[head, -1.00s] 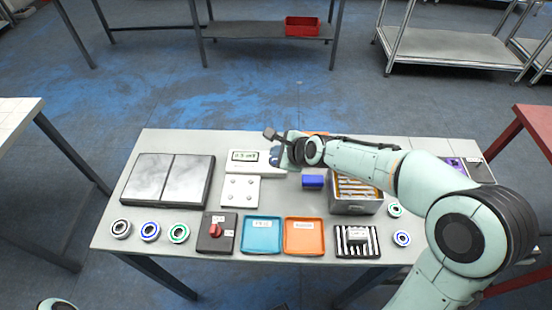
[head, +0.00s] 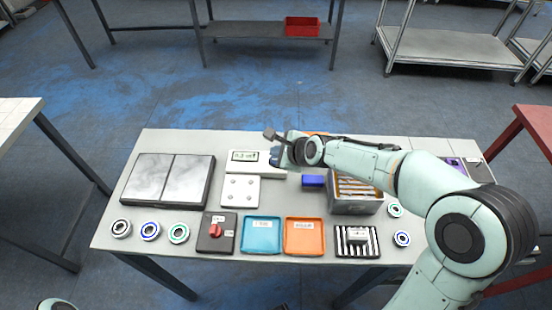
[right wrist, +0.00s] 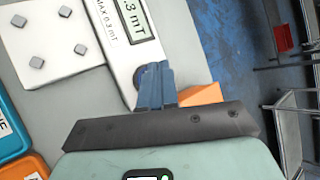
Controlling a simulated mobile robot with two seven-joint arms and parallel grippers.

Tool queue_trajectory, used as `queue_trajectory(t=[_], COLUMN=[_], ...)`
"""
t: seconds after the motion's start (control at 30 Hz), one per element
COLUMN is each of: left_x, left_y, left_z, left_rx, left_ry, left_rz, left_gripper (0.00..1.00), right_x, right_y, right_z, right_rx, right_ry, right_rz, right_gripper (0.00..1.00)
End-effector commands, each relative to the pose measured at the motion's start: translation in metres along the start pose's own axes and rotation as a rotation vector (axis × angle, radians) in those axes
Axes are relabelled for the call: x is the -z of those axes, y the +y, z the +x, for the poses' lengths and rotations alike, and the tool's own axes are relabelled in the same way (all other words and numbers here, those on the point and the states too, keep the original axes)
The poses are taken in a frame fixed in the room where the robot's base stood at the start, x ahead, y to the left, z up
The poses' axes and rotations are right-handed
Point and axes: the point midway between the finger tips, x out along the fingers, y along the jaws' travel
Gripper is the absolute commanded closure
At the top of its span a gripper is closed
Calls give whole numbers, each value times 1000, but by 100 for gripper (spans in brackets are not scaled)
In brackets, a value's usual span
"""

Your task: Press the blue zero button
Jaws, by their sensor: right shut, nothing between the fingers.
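A white measuring device with a grey-green display (head: 243,156) stands at the back middle of the table. The display also shows in the right wrist view (right wrist: 134,20), with digits and "mT" partly cut off. A dark blue round button (right wrist: 138,76) sits on the device's casing below the display, mostly hidden behind my fingers. My right gripper (right wrist: 155,82) is shut and empty, its blue fingertips over the button. I cannot tell whether they touch it. In the head view the right gripper (head: 275,157) is at the device's right end. My left gripper is out of view.
A white plate with several grey studs (head: 239,190) adjoins the device in front. A blue block (head: 313,181) and a grey bin (head: 355,207) lie to the right. Blue (head: 262,249) and orange (head: 304,250) trays, a red-knob box (head: 228,244) and several rings line the front.

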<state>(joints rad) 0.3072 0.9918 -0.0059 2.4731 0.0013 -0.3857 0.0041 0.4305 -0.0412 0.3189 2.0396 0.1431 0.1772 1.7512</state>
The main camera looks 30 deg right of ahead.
Motion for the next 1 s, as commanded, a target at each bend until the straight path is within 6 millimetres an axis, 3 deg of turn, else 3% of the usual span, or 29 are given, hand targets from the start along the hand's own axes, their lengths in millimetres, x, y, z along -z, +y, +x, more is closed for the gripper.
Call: queue_trajectory(t=[1.0], left_x=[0], left_y=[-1], left_z=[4], left_rx=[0], left_ry=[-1], left_rz=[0], left_gripper=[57], right_x=[5], right_y=[5], right_z=[7], right_rx=[0], right_ry=[0], right_rz=[0], right_gripper=[100])
